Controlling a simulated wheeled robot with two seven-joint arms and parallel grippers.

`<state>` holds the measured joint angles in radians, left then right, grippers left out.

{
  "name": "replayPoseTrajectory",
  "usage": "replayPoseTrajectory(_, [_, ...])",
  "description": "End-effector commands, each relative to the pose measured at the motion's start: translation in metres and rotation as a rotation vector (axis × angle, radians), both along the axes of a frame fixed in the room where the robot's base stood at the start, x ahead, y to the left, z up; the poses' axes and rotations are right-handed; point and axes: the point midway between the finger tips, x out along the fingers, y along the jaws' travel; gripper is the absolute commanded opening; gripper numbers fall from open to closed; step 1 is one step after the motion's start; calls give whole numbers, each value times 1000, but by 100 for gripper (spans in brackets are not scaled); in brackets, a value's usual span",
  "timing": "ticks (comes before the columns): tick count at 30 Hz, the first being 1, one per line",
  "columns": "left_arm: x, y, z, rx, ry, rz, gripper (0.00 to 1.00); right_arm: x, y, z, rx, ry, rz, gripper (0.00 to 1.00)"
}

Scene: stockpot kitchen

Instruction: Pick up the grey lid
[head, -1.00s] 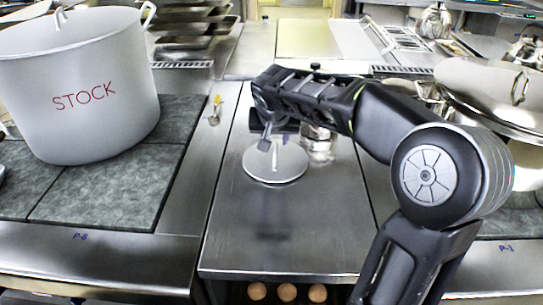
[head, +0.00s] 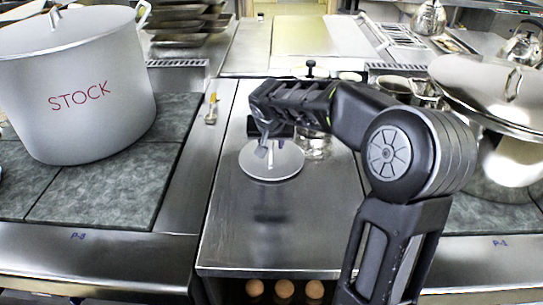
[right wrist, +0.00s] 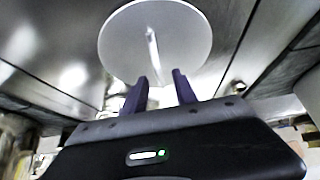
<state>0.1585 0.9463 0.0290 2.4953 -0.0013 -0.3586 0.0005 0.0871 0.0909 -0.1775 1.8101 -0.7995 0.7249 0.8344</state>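The grey lid (head: 285,168) is a flat round disc with an upright bar handle. It appears to lie flat on the steel counter (head: 285,228) in the middle of the head view. My right gripper (head: 264,147) points down at the lid, and its arm hides part of the lid's far side. In the right wrist view the lid (right wrist: 190,42) is at the top, its handle (right wrist: 153,48) reaching toward the gap between my fingertips (right wrist: 160,75). The fingers are apart with nothing clamped between them. My left gripper is not in view.
A large stockpot (head: 82,95) marked STOCK stands at left on grey tiles. A yellow-handled utensil (head: 211,108) lies beside it. A big pot with a shiny lid (head: 495,95) is at right. Several eggs (head: 284,289) sit below the counter's front edge. The counter in front of the lid is clear.

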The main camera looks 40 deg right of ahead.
Motion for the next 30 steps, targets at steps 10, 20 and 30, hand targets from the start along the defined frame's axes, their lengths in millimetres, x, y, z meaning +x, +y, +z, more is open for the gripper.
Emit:
replayPoseTrajectory(10, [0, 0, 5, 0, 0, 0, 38, 13, -11, -24, 0, -1, -1, 34])
replayPoseTrajectory(20, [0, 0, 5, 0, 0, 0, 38, 12, -10, -24, -1, -1, 0, 34])
replayPoseTrajectory(30, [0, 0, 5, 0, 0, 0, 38, 12, -10, -24, -1, -1, 0, 20])
